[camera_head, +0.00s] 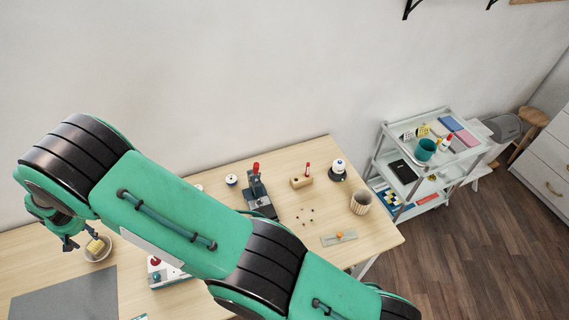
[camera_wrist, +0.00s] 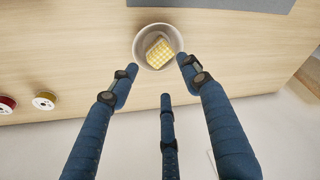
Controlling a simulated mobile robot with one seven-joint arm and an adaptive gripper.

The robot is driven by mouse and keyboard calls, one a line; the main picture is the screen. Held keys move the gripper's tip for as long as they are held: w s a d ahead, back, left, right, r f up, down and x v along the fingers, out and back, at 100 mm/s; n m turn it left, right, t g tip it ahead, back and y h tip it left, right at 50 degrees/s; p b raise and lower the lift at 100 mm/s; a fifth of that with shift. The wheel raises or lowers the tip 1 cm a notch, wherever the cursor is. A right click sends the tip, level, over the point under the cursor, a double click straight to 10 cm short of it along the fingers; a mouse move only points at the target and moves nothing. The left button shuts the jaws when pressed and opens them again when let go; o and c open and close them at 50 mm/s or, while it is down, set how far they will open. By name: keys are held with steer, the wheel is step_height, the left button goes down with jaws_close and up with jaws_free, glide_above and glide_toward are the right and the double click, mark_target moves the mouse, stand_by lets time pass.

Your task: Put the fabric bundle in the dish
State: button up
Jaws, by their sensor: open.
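The fabric bundle (camera_wrist: 159,50), yellow and white checked, lies inside a round pale dish (camera_wrist: 137,48) in the wrist view. In the head view the bundle (camera_head: 95,246) and the dish (camera_head: 103,256) show at the left of the table. My gripper (camera_wrist: 158,80) is open, its fingers spread on the near side of the dish in the wrist view, with nothing between them. In the head view my gripper (camera_head: 82,240) is beside and above the dish. I cannot tell whether a finger touches the rim.
A grey mat (camera_head: 68,298) lies in front of the dish. A cup (camera_head: 361,202) and small tools stand farther right. A shelf cart (camera_head: 432,150) stands beyond the table.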

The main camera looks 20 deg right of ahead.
steer(key=w+d+r+m+t, duration=0.1)
steer(key=w+d+r+m, duration=0.1)
steer(key=d+r, duration=1.3)
steer(key=w+d+r+m, duration=0.1)
steer(key=w+d+r, duration=0.1)
steer(key=d+r, duration=1.35)
steer(key=s+d+r+m, duration=0.1)
steer(key=s+d+r, duration=0.25)
steer(key=d, duration=0.25)
steer(key=s+d+r+t, duration=0.1)
steer(key=s+d+r, duration=0.2)
steer(key=d+r, duration=0.3)
steer(key=s+d+r+m, duration=0.1)
steer(key=s+d+r, duration=0.2)
steer(key=d, duration=0.4)
steer(key=s+d+m+h, duration=0.1)
steer(key=s+d+m, duration=0.1)
steer(key=s+d, duration=0.8)
steer(key=s+d+m+t+h, duration=0.1)
steer(key=s+d, duration=1)
steer(key=s, duration=0.6)
steer(key=shift+s+r+m+t, duration=0.3)
steer(key=shift+s+r+m, duration=0.05)
steer(key=shift+r+m, duration=0.05)
step_height(320, 180, down, 7)
steer(key=b, duration=0.7)
